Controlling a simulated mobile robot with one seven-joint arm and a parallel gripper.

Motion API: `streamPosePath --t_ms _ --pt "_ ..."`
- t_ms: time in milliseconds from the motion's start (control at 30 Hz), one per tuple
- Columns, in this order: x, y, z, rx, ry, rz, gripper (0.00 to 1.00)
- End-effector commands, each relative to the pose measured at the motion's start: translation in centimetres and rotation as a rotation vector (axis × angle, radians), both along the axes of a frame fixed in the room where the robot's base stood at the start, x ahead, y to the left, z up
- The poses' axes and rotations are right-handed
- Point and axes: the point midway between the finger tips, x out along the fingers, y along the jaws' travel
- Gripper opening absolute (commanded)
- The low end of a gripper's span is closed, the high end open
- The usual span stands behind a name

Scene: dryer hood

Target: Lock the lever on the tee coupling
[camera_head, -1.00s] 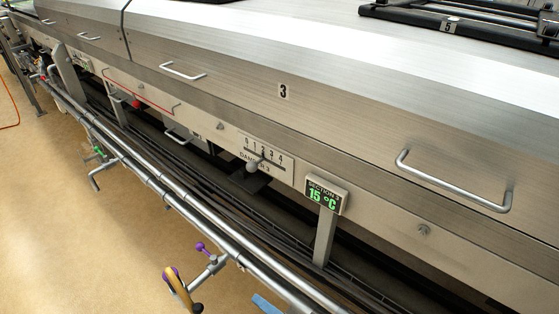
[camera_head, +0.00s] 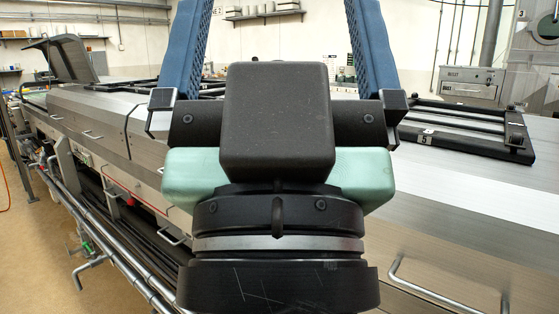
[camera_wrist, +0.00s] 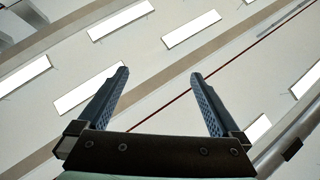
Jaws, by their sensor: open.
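My gripper (camera_head: 283,12) rises upright in the middle of the head view, its two blue fingers spread wide and running out of the top edge. In the wrist view my gripper (camera_wrist: 158,73) is open with nothing between the fingers, and it points up at the ceiling. The tee coupling and its lever are not visible now; the arm covers the lower middle of the head view. A green-marked valve with a bent grey outlet (camera_head: 90,270) shows on the pipes at lower left.
The long steel dryer hood (camera_head: 85,113) runs behind my arm, with a raised cover (camera_head: 65,58) at far left. Steel pipes (camera_head: 125,262) run along its front. A black frame (camera_head: 465,125) lies on top at right; a bar handle (camera_head: 440,290) juts out at lower right. Floor is clear at left.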

Motion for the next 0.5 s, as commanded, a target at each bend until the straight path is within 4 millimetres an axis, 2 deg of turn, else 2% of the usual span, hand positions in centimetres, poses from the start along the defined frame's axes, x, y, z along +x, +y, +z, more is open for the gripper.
streamPosePath --t_ms 33,200,333,500 --pt "0.0 0.0 3.7 0.0 0.0 0.0 1.0" --pt "0.1 0.0 8.7 0.0 0.004 0.001 1.0" --pt "0.2 0.0 11.5 0.001 0.006 0.002 1.0" --pt "0.2 0.0 13.1 0.001 0.007 0.004 1.0"
